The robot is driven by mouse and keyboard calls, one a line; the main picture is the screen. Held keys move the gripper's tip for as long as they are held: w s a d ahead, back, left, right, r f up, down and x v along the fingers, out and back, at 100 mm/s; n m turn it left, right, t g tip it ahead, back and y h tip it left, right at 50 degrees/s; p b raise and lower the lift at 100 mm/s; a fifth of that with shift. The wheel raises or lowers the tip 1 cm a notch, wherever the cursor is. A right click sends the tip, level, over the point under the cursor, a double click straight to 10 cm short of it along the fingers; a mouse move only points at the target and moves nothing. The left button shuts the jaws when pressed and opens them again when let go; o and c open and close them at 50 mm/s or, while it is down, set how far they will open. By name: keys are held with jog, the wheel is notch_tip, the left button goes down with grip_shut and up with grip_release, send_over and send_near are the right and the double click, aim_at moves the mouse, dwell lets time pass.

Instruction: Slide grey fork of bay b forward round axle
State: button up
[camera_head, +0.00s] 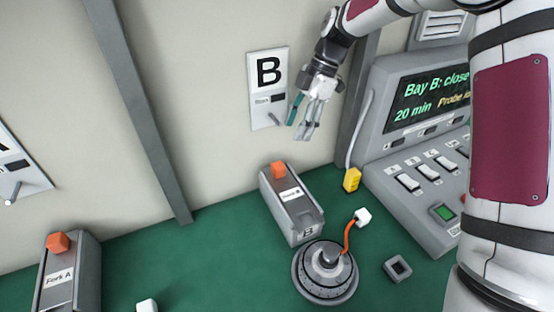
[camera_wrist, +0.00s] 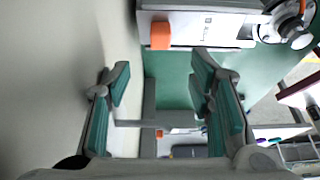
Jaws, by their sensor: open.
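The grey fork of bay B (camera_head: 304,215) sits on a housing on the green bench, with an orange knob (camera_head: 278,169) on its rear part and a white label. Its front end, marked B, points at the round hub motor (camera_head: 322,285), whose axle (camera_head: 329,257) stands up in the middle. The front end appears just behind the motor's rim; whether it touches is unclear. My gripper (camera_head: 301,118) is open and empty, above and behind the fork, near the wall. In the wrist view, the orange knob (camera_wrist: 160,35) lies beyond the open fingers (camera_wrist: 162,78).
The wall plate B (camera_head: 268,88) with a small lever is close beside my gripper. A control console (camera_head: 415,150) stands to the right. An orange cable with a white plug (camera_head: 362,217), a yellow block (camera_head: 352,180) and a grey socket (camera_head: 398,268) are near the motor. Fork A (camera_head: 65,275) is left.

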aim_at(280, 164)
jog(key=p+x, duration=0.1)
jog(key=x, duration=1.1)
jog(key=shift+s+a+f+p, duration=0.1)
jog(key=shift+f+p, duration=0.2)
jog(key=shift+f, duration=0.05)
grip_shut()
